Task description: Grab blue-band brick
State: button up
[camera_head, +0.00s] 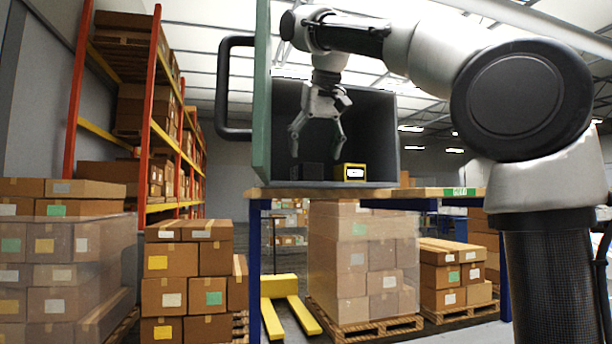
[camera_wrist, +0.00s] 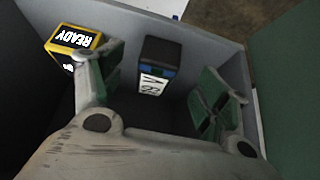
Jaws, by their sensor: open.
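The blue-band brick (camera_wrist: 155,60) is a dark block with a blue band and a white label with dark characters. In the wrist view it stands inside the box, in the gap between my fingers as seen from the wrist. In the head view it is a dark block (camera_head: 312,171), hard to make out against the dark interior. My gripper (camera_head: 318,147) is open and empty, pointing down above the brick. Its two fingers also show in the wrist view (camera_wrist: 162,88), spread to either side of the brick, with no contact visible.
A yellow-and-black brick (camera_wrist: 75,42) labelled READY stands left of the blue-band brick in the wrist view. The grey open-fronted box (camera_head: 385,130) has walls close around both bricks. Its green door (camera_head: 262,100) stands open at left. The box rests on a wooden tabletop (camera_head: 410,192).

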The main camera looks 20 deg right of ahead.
aim_at(307, 168)
jog(key=w, duration=0.3)
jog(key=shift+w, duration=0.2)
jog(key=x, duration=0.5)
jog(key=c, duration=1.4)
